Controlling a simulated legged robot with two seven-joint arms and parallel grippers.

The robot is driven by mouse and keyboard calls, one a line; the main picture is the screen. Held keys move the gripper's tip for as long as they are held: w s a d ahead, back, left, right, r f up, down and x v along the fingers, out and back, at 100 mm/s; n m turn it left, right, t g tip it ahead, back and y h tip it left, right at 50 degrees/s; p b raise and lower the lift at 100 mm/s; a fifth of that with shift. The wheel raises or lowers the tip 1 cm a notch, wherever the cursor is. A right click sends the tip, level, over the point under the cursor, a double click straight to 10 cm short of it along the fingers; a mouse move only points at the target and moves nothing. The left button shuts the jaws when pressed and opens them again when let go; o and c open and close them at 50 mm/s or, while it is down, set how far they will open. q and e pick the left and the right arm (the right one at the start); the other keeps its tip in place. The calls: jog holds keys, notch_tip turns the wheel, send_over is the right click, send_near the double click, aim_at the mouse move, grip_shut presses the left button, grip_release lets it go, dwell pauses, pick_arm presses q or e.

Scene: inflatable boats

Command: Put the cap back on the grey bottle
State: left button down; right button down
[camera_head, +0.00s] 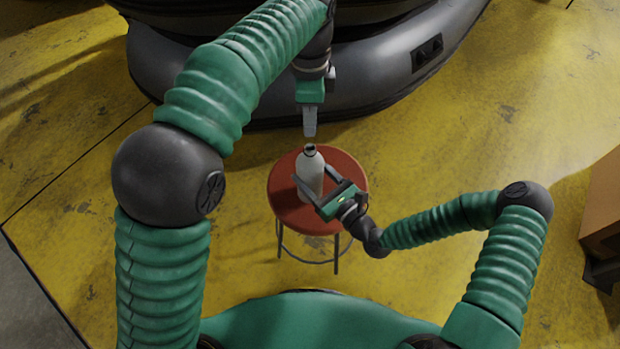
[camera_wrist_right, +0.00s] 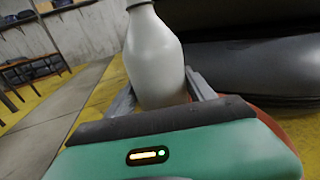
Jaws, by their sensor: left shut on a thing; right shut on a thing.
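The grey bottle (camera_head: 309,169) stands upright on a round red stool (camera_head: 284,205), its dark open neck facing up. My right gripper (camera_head: 311,175) is shut on the bottle's body from the lower right. My left gripper (camera_head: 310,133) points down just above the bottle's neck, with a small gap between. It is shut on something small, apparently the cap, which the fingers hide.
A dark grey inflatable boat (camera_head: 375,75) lies behind the stool. A brown box (camera_head: 605,205) stands at the right edge. The yellow floor (camera_head: 500,130) is clear around the stool. In the right wrist view a bench or shelf (camera_wrist_right: 30,70) stands far left.

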pick_arm(q)
send_near(310, 164)
jog(key=shift+w+f, duration=0.25)
jog(key=shift+w, duration=0.3)
jog(key=shift+w+f, duration=0.2)
jog(key=shift+w, duration=0.3)
jog(key=shift+a+f, duration=0.1)
jog(key=shift+f, duration=0.8)
jog(key=shift+f, duration=0.55)
jog(key=shift+w+f+m, duration=0.1)
jog(key=shift+w+m, duration=0.05)
jog(key=shift+m, duration=12.95)
